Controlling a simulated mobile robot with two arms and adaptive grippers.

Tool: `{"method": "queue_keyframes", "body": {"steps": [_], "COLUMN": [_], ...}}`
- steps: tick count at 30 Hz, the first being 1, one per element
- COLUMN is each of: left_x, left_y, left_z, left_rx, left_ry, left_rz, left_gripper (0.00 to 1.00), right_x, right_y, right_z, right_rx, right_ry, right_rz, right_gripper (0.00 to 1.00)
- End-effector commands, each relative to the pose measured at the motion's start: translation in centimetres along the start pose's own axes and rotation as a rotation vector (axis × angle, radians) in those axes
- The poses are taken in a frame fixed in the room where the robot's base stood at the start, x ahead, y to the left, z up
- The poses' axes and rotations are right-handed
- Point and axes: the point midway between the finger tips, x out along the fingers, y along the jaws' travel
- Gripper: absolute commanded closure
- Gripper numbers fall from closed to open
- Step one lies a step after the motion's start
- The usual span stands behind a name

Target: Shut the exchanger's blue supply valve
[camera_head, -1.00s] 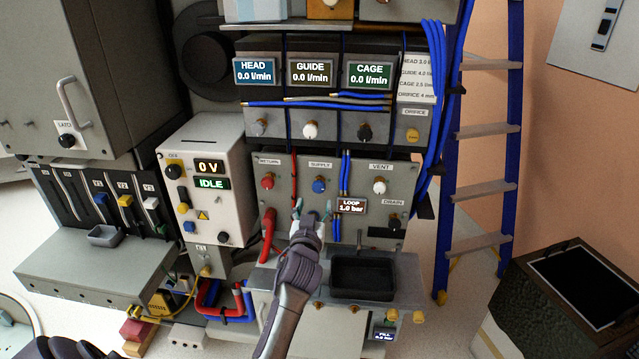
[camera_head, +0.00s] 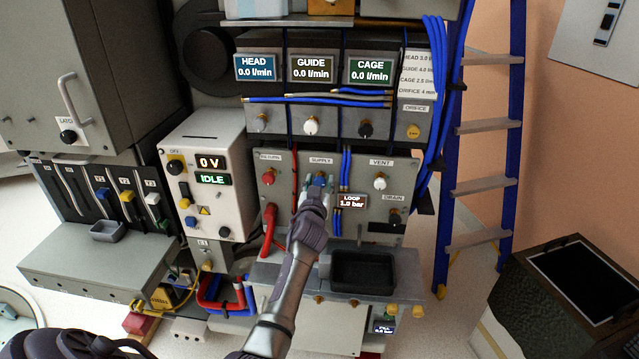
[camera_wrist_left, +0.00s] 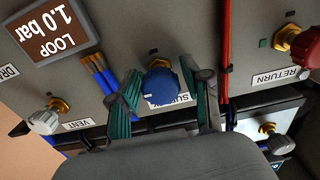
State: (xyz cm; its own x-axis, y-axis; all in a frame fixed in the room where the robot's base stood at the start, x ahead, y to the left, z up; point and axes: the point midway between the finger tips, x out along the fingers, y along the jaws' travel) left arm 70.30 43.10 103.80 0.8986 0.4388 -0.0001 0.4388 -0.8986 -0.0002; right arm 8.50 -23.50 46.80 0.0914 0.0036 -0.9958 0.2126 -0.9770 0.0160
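The blue supply valve knob (camera_wrist_left: 161,86) sits on a brass stem on the grey exchanger panel, its SUPPLY label partly hidden behind it and my finger. My left gripper (camera_wrist_left: 166,95) is open, with one green-padded finger on each side of the knob. The fingers look close to the knob's sides; I cannot tell whether they touch. In the head view, my left gripper (camera_head: 318,184) covers most of the blue valve under the SUPPLY label. My right gripper is not in view.
The red return valve (camera_head: 268,150) is left of the supply valve and the white vent valve (camera_head: 380,183) right. Blue hoses (camera_wrist_left: 98,76) run close beside one finger. The LOOP display (camera_head: 351,200) reads 1.0 bar. A dark tray (camera_head: 362,270) sits below.

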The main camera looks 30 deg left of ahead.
Motion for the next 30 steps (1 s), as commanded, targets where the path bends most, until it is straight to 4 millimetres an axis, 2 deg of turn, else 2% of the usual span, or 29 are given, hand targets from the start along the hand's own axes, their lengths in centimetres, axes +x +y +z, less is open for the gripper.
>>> {"method": "queue_keyframes", "body": {"steps": [1, 7, 20, 30], "left_x": [0.0, 0.0, 0.0, 0.0], "left_y": [0.0, 0.0, 0.0, 0.0], "left_z": [0.0, 0.0, 0.1, 0.1], "left_rx": [0.000, 0.000, 0.095, 0.376], "left_ry": [0.000, 0.000, 0.001, 0.001], "left_rz": [0.000, 0.000, 0.001, 0.001], "left_gripper": [0.65, 0.98, 0.99, 0.99], "right_x": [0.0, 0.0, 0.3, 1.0], "right_y": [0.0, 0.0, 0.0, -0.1], "right_z": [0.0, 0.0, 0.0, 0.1], "right_rx": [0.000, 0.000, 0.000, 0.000], "right_ry": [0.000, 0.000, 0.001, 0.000], "right_rz": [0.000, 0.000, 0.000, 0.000], "right_gripper": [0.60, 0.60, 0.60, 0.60]}}
